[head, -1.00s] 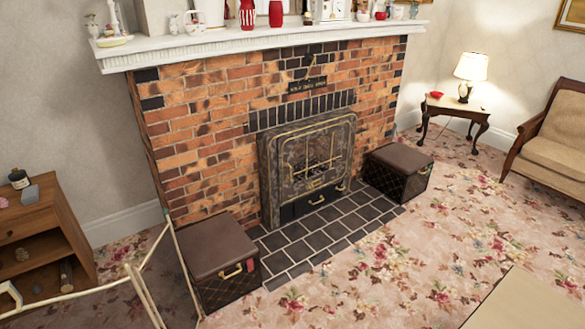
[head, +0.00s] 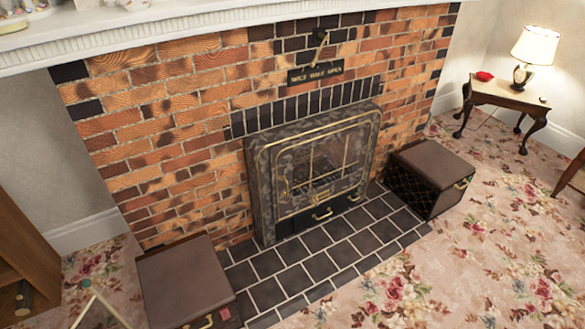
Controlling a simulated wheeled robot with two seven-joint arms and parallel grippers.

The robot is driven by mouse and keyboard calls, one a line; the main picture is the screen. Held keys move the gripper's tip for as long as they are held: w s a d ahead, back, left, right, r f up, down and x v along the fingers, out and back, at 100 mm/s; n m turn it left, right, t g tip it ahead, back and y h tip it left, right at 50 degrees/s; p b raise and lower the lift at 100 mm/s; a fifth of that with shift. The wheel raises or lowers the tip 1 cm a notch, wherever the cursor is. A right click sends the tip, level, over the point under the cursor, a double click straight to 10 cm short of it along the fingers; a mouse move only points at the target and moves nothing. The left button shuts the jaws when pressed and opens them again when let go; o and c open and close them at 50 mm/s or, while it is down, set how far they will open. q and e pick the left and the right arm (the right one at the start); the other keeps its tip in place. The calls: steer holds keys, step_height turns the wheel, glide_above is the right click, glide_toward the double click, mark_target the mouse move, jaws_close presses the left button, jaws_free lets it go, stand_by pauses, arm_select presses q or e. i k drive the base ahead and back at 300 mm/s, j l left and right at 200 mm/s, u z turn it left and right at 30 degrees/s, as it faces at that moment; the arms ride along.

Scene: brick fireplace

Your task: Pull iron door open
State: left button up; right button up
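The iron door (head: 296,207) is set in the front of the dark mottled metal fireplace surround (head: 262,190), in the middle of the head view. It has brass-coloured trim and a see-through middle with a dark grate behind it. It looks shut. A dark panel with a brass handle (head: 322,214) sits low at its front. Neither of my grippers is in view.
A brown box (head: 185,275) stands left of the black tiled hearth (head: 318,240), and another box (head: 430,170) stands right of it. A wooden shelf unit (head: 25,250) is at far left. A lamp table (head: 500,92) is at upper right. Flowered carpet in front is clear.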

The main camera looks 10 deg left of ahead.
mark_target(339, 166)
steer(key=i+l, duration=0.15)
steer(key=i, duration=0.3)
steer(key=i+l, duration=0.15)
steer(key=i, duration=0.35)
steer(key=i+l+u, duration=0.1)
steer(key=i, duration=0.35)
